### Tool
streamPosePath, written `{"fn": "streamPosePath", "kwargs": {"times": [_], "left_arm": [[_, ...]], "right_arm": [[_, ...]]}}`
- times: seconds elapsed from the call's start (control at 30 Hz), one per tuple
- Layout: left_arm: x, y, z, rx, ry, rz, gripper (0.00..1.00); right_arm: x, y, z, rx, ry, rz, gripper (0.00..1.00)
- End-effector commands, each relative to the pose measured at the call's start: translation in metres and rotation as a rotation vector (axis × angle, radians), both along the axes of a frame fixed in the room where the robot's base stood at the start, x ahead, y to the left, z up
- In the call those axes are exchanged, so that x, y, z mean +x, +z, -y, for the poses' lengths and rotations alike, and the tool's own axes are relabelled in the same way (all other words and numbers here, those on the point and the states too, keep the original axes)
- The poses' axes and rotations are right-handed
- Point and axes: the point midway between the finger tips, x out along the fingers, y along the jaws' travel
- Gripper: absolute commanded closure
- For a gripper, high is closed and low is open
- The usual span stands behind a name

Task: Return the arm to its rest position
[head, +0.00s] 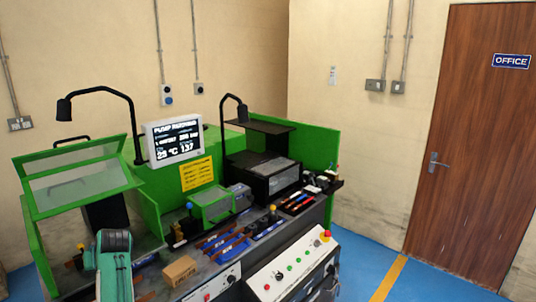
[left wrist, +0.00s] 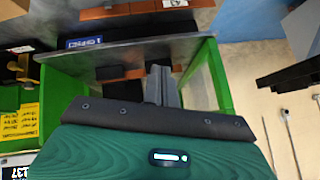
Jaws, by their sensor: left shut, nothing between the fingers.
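My left arm (head: 114,275) is teal and stands at the lower left of the head view, in front of the left green-framed guard. Its fingers cannot be made out there. In the left wrist view my left gripper (left wrist: 162,88) is shut and empty. Its grey fingers point toward a metal plate edge (left wrist: 125,62) between green side walls. I cannot tell whether they touch anything. My right gripper is in neither view.
The green-framed guard (head: 128,160) is raised at the left. A screen (head: 175,139) and lamp (head: 100,90) stand behind the bench. A cardboard box (head: 180,270), a control panel (head: 290,270) and several tools are on the bench. Blue floor (head: 430,285) is clear at right.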

Motion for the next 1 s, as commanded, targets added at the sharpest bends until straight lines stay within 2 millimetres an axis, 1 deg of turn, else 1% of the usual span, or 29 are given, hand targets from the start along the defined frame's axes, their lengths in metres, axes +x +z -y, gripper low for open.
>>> {"fn": "streamPosePath", "kwargs": {"times": [0.03,0.2,0.37,0.47,0.5,0.57,0.6,0.67,0.7,0.77,0.8,0.9,1.0], "left_arm": [[-0.015,-0.015,0.005,0.009,-0.021,-0.015,1.0],[-0.059,-0.054,0.031,0.022,-0.112,-0.05,1.0],[-0.105,-0.085,0.063,0.016,-0.216,-0.085,1.0],[-0.136,-0.103,0.086,0.002,-0.287,-0.111,1.0],[-0.149,-0.109,0.096,-0.004,-0.317,-0.12,1.0],[-0.169,-0.118,0.111,-0.018,-0.363,-0.136,1.0],[-0.183,-0.123,0.122,-0.029,-0.395,-0.147,1.0],[-0.204,-0.131,0.138,-0.047,-0.444,-0.162,1.0],[-0.219,-0.135,0.149,-0.062,-0.475,-0.172,1.0],[-0.242,-0.14,0.166,-0.087,-0.524,-0.189,1.0],[-0.257,-0.142,0.178,-0.106,-0.556,-0.2,1.0],[-0.293,-0.146,0.204,-0.151,-0.63,-0.223,1.0],[-0.322,-0.146,0.224,-0.192,-0.688,-0.241,1.0]], "right_arm": [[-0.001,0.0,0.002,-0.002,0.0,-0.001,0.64],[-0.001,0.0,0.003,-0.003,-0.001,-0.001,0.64],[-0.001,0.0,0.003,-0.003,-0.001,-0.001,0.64],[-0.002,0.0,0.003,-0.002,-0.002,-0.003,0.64],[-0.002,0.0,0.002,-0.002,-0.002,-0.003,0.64],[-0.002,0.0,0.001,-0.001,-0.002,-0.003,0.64],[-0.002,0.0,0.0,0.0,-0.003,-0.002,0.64],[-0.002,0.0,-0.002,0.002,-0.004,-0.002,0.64],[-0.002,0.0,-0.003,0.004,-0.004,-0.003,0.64],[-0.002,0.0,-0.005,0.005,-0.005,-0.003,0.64],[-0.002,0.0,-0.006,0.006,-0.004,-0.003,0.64],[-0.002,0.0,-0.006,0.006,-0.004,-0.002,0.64],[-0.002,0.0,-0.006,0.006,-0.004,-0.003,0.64]]}}
